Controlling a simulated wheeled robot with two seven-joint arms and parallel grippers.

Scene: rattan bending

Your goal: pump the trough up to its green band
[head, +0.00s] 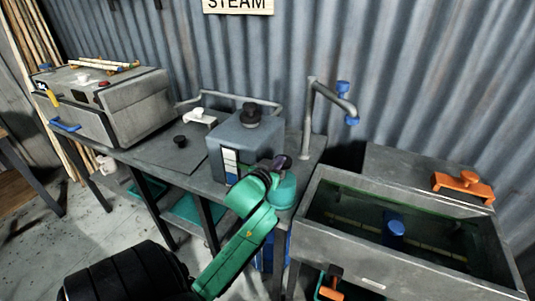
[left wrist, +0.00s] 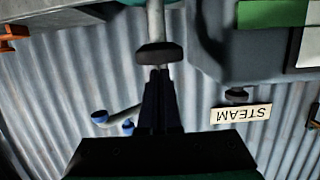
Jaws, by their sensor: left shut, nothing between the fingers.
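The trough (head: 352,262) is a grey metal tank at the right in the head view. Dark liquid shows inside, with a thin green line along the inner wall near the top; the exact level is hard to read. My arm hides the knob's surroundings in the head view.
A grey box with a black-knobbed lid (head: 251,115) and level gauge stands behind my gripper. A bent pipe with blue fittings (head: 343,88) rises beside the trough. An orange clamp (head: 463,184) lies on the back ledge. A blue post (head: 393,225) stands inside the trough.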

